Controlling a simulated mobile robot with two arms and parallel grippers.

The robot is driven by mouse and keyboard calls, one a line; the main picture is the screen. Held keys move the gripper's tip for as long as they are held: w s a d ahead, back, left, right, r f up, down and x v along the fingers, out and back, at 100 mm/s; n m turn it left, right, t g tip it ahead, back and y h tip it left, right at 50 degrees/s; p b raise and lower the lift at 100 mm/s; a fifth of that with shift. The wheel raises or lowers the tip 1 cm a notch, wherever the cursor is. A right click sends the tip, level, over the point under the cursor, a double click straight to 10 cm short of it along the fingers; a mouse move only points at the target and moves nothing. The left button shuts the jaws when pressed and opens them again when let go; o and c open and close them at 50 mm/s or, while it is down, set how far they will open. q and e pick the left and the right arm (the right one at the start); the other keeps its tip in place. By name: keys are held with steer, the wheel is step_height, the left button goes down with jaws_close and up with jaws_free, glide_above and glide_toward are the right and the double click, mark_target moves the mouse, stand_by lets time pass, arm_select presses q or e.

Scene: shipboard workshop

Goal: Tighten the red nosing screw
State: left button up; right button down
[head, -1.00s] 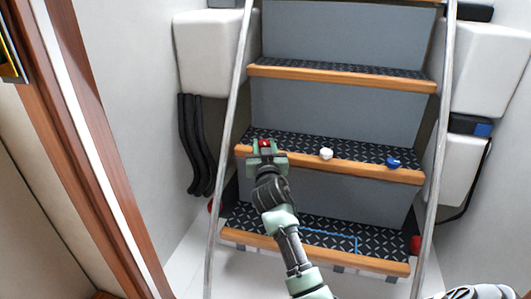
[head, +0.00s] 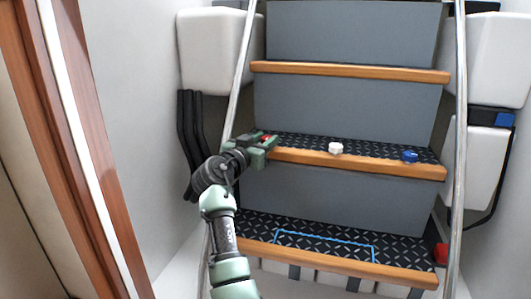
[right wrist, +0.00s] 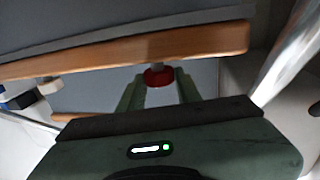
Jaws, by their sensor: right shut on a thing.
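The red nosing screw (head: 267,138) sits at the left end of the wooden nosing (head: 300,157) of the middle step. It also shows in the right wrist view as a red round head (right wrist: 158,78) with a short pale shank against the wood. My right gripper (head: 268,143) reaches it from the left in the head view, its fingers shut on the screw head. In the right wrist view a green finger stands on each side of the head. The fingertips partly hide the screw in the head view. My left gripper is not in view.
A white knob (head: 335,148) and a blue knob (head: 410,156) sit along the same nosing to the right. Metal handrails flank the steps, the left one (head: 240,70) close to my right arm. A blue outline (head: 325,237) marks the lower tread.

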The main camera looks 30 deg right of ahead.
steer(key=shift+m+g+h+b, duration=0.3)
steer(key=shift+m+g+b, duration=0.1)
steer(key=shift+g+b, duration=0.1)
steer(key=c, duration=1)
jaws_free()
